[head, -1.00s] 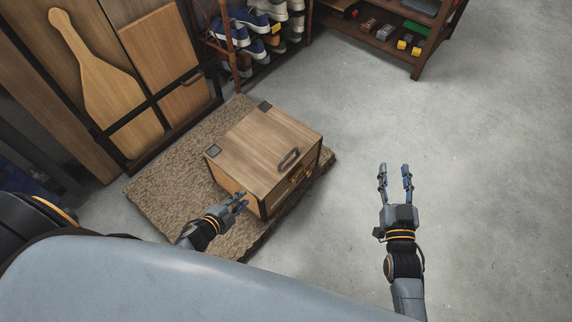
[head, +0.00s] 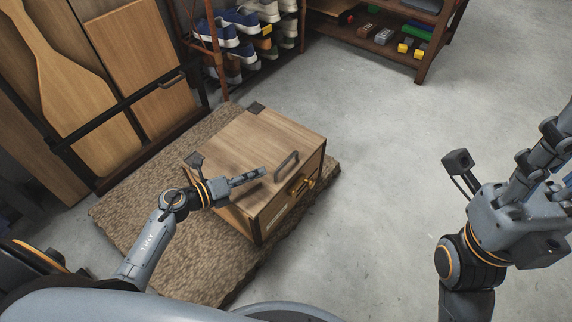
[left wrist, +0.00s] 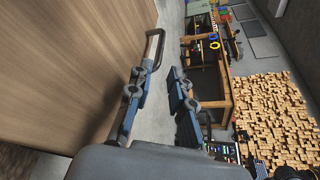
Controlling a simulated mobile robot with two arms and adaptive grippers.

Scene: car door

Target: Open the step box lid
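The wooden step box (head: 285,208) sits on a brown mat, its lid (head: 245,140) lying flat and closed.
The rough mat (head: 135,230) extends left of the box. Wooden boards (head: 75,95) lean in a rack behind it. A shoe rack (head: 240,45) and a low shelf (head: 395,45) stand at the back. The grey floor (head: 400,130) right of the box is clear.

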